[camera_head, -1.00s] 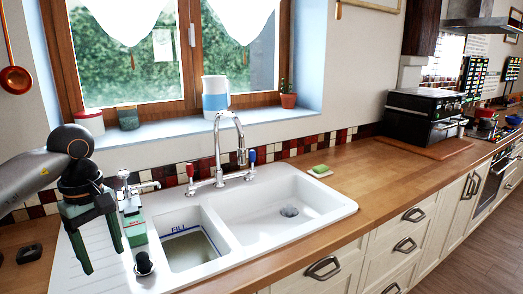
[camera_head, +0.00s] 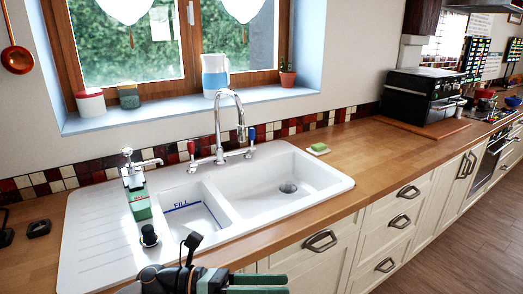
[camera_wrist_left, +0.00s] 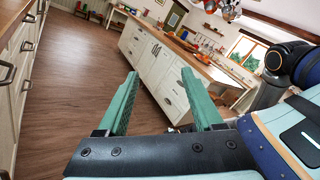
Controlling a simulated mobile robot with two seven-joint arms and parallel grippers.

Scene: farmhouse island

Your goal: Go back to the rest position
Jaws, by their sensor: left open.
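My left gripper (camera_head: 282,285) shows at the bottom edge of the head view, low in front of the counter and pointing right. In the left wrist view its two green fingers (camera_wrist_left: 159,76) stand wide apart with nothing between them. Beyond them are the wooden floor and a cream cabinet island. Part of my left arm is cut off by the bottom of the head view. My right gripper is not in view.
The white sink (camera_head: 317,183) is set in the wooden counter (camera_head: 345,147). A green soap dispenser (camera_head: 139,203) stands on the drainboard, with a black knob (camera_head: 149,235) nearby. A sponge (camera_head: 318,149) lies right of the sink. In the wrist view, the floor (camera_wrist_left: 70,70) is clear.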

